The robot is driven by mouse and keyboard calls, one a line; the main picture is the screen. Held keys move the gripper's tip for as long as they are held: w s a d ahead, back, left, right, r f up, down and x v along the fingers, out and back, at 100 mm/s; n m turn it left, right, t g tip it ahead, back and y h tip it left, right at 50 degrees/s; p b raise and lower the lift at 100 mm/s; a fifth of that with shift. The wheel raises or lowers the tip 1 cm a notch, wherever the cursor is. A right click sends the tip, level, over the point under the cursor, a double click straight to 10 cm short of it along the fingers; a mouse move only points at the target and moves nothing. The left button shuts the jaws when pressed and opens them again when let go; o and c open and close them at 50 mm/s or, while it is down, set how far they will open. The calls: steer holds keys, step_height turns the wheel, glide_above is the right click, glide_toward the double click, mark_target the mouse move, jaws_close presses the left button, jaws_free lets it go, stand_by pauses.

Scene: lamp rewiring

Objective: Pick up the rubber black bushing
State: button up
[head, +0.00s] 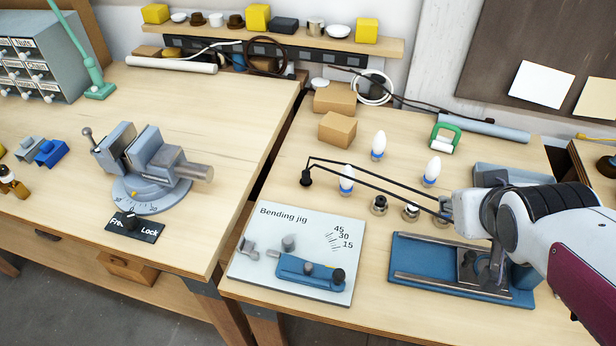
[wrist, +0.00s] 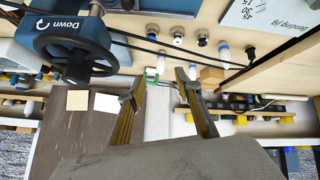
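I cannot pick out the rubber black bushing with certainty. A small black piece (head: 306,178) stands at the left end of two thin dark lines above the right bench; a small black piece also shows in the wrist view (wrist: 250,52). I cannot tell whether it is the bushing. My gripper (head: 446,207) is above the right bench, right of that piece and near several small metal sockets (head: 379,205). In the wrist view my gripper's fingers (wrist: 158,82) are spread apart, with nothing held between them.
The bending jig (head: 262,248) lies at the front, beside a blue tray-like fixture (head: 415,284). White-and-blue bulbs (head: 378,147) stand behind. Cardboard boxes (head: 337,130) are at the back. A vise (head: 150,165) is on the left bench. A handwheel marked Down (wrist: 75,45) is close by in the wrist view.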

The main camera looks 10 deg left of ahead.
steer(key=w+a+f+n+t+y, duration=0.1)
steer(key=w+a+f+n+y, duration=0.1)
steer(key=w+a, duration=0.35)
steer(key=n+y, duration=0.5)
steer(key=y, duration=0.2)
glide_toward(306, 180)
step_height(306, 180, up, 3)
steer(key=w, duration=0.2)
steer(key=shift+w+a+f+m+y, duration=0.1)
steer(key=shift+f+m+y, duration=0.3)
steer(key=shift+f+m, duration=0.35)
steer(key=shift+f, duration=0.1)
steer(key=shift+x, duration=1.3)
steer(key=shift+f, duration=0.1)
